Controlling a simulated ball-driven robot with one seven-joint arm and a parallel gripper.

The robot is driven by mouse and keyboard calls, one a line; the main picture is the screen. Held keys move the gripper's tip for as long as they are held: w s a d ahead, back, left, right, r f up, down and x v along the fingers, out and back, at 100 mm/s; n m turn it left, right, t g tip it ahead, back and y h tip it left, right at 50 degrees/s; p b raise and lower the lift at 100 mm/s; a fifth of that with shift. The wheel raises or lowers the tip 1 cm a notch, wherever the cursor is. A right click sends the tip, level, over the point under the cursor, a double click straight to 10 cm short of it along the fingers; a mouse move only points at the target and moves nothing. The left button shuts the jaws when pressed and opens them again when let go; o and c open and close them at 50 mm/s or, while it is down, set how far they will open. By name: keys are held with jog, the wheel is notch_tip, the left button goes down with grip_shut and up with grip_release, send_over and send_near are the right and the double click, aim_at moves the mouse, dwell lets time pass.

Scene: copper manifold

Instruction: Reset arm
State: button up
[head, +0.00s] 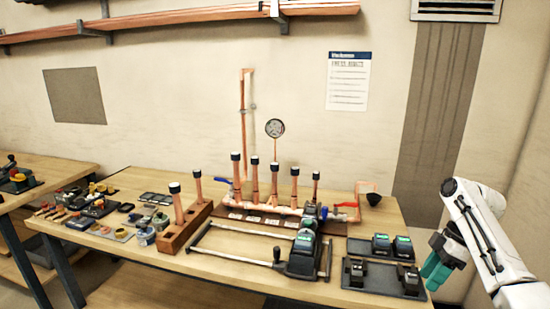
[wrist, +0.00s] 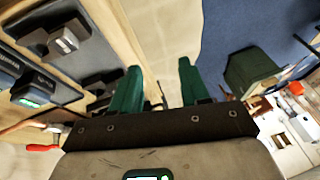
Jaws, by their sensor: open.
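My gripper (head: 437,262) is at the right of the head view, beside the right end of the workbench. Its green fingers show in the wrist view (wrist: 160,88), spread apart with nothing between them. The copper manifold (head: 265,200) stands on the bench with several upright capped pipes, a round gauge and a red-handled valve. It is well to the left of my gripper.
The wooden workbench (head: 215,265) holds a black tool (head: 304,252) inside a metal frame. Dark trays with battery-like blocks (head: 382,278) lie at its right end, close to my gripper. Small fittings and tools crowd the left side. A wall stands at the right.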

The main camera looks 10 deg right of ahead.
jog(key=s+a+f+m+b, duration=0.1)
jog(key=s+a+f+m, duration=0.15)
jog(key=a+f, duration=0.55)
jog(key=s+a+f+m, duration=0.1)
jog(key=s+a+f, duration=0.3)
jog(key=a+f, duration=0.45)
jog(key=s+a+f+m+h+b, duration=0.1)
jog(key=s+a+f+m, duration=0.25)
jog(key=s, duration=0.55)
jog(key=s+a+f+m+h, duration=0.2)
jog(key=s+f, duration=0.2)
jog(key=s, duration=0.5)
jog(key=s+d+r+m+h, duration=0.1)
jog(key=s+m, duration=0.1)
jog(key=s, duration=0.4)
jog(key=s+d+r+m+t+h+b, duration=0.1)
jog(key=s+d+m, duration=0.1)
jog(key=s, duration=0.5)
jog(key=shift+r, duration=0.35)
